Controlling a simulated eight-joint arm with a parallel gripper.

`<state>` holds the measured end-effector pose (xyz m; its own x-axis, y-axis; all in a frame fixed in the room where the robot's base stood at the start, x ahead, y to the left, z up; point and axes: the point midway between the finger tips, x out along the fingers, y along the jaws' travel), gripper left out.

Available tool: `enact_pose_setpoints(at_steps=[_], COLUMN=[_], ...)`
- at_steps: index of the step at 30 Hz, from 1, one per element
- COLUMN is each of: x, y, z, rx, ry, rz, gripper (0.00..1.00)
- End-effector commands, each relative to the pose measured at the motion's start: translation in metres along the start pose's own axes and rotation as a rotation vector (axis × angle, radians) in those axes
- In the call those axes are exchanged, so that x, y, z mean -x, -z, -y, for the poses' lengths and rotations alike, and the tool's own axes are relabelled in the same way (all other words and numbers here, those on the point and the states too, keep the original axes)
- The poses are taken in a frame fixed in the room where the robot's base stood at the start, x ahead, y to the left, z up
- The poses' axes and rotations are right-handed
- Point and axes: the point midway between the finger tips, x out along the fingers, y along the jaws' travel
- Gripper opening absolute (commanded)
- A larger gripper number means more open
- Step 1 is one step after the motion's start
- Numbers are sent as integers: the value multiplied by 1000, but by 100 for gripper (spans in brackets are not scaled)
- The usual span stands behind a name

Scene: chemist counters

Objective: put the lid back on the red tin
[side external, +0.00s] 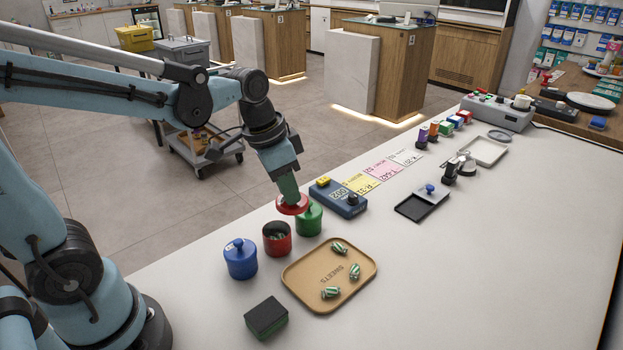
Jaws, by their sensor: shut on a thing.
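My gripper (290,194) points down and is shut on the red lid (292,207). The lid is held in the air, a little above and to the right of the tin's mouth in the picture, apart from it. It looks roughly level. The knob and the fingertips on it are not clearly visible.
A green tin (309,220) stands close right of the red tin, partly behind the lid. A lidded blue tin (240,260) stands left. A tan tray (301,296) with 3 striped sweets lies in front. A dark green block (266,318) and a blue device (339,199) are nearby.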

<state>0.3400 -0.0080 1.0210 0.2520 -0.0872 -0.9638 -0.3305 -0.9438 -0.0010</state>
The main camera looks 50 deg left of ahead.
Motion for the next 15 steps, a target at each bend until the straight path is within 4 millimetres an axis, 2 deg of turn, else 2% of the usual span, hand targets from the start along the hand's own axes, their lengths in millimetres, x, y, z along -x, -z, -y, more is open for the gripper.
enact_pose_setpoints(at_steps=[3, 6, 15], x=[3, 4, -9], y=[-19, -27, -33], z=[11, 14, 16], rx=[52, 73, 80], ry=[14, 20, 22], rz=[0, 0, 0], gripper=[0, 0, 0])
